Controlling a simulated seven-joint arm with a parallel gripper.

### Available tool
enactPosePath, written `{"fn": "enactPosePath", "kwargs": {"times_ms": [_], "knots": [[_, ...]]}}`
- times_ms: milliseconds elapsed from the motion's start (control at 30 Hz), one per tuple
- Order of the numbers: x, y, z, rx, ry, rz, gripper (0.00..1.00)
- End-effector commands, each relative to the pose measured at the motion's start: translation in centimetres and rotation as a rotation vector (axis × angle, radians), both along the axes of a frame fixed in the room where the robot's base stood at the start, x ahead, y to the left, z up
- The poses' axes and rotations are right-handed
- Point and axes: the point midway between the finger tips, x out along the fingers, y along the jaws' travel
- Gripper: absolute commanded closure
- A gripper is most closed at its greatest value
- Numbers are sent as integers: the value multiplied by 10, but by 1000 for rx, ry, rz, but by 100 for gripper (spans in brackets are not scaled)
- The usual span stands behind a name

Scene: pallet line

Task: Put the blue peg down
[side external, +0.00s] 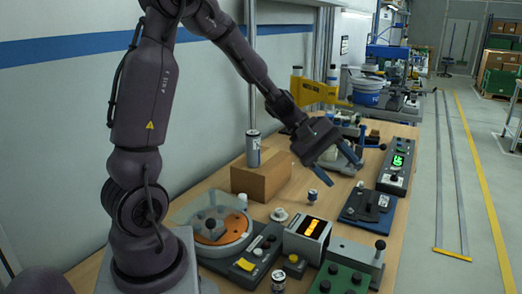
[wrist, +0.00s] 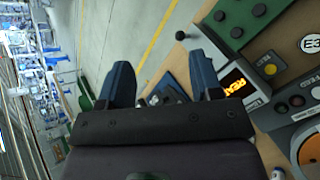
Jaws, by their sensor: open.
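My gripper (side external: 338,173) hangs over the middle of the bench in the side view, its two blue fingers spread apart and pointing down to the right. The fingers also show spread in the wrist view (wrist: 160,66), with nothing held between them. I cannot pick out a blue peg for certain in either view. A small pale cylinder with dark ends (side external: 313,196) stands on the bench below the gripper, apart from the fingers. A dark blue plate fixture (side external: 352,215) lies to the lower right of the gripper, with small dark parts on it.
A cardboard box (side external: 262,180) with a can (side external: 253,150) on top stands left of the gripper. A control box (side external: 397,168) stands at the right edge.

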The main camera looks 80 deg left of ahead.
Motion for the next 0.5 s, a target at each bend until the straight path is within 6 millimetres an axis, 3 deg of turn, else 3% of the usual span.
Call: {"fn": "enactPosePath", "kwargs": {"times_ms": [33, 200, 400, 500], "knots": [[-16, -22, 16, 111, -29, -130, 41], [-78, -64, 45, 481, -114, -515, 41], [-139, -72, 67, 919, -243, -861, 41], [-158, -68, 74, 1090, -296, -964, 41]]}}
